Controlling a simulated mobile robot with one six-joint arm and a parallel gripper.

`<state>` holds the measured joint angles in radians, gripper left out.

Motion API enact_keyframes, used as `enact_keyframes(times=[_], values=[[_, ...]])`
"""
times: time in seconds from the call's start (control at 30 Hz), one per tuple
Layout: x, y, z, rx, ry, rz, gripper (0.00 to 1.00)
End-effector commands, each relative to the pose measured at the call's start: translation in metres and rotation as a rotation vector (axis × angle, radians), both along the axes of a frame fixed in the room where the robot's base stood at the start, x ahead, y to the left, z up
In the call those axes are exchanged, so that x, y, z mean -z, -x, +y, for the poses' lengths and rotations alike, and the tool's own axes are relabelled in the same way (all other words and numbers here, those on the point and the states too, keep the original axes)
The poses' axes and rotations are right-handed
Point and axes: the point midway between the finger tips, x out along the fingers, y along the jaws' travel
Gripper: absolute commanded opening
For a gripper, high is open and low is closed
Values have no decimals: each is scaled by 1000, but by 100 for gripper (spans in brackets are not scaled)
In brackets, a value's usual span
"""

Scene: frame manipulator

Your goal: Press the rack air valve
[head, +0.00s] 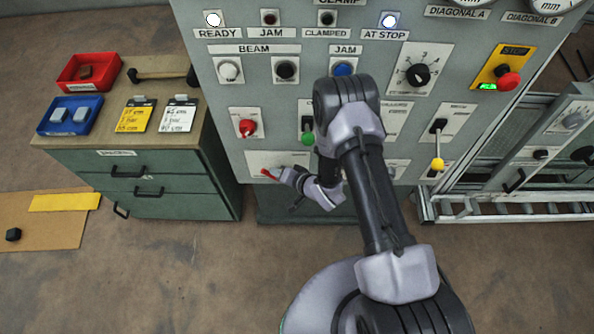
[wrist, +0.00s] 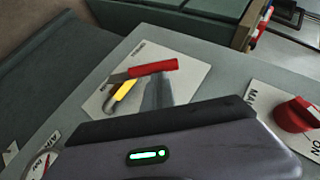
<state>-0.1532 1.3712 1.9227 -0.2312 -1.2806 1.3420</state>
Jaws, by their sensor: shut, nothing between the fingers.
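A lever valve with a red handle (wrist: 152,68) sits on a white plate (wrist: 190,85) in the wrist view, with a yellow part beside the handle. Its red handle also shows low on the panel in the head view (head: 268,173). Its label is too small to read, so I cannot be sure it is the rack air valve. My gripper (head: 284,177) is shut and empty, close to this handle at the panel's lower left. In the wrist view its dark body (wrist: 180,140) covers the lower part. I cannot tell whether the tips touch the lever.
A red rotary knob (head: 248,128) sits above the valve, and a green knob (head: 308,138) is to its right. A green drawer cabinet (head: 150,185) stands left of the panel.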

Motion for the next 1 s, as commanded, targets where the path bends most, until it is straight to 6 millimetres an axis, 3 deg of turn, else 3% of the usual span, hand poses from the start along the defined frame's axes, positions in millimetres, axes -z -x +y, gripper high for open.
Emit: enact_keyframes(times=[0.63, 1.0], values=[[30, -1, 46, -1, 582, 20, 0], [44, -2, 54, 0, 594, 20, 0]])
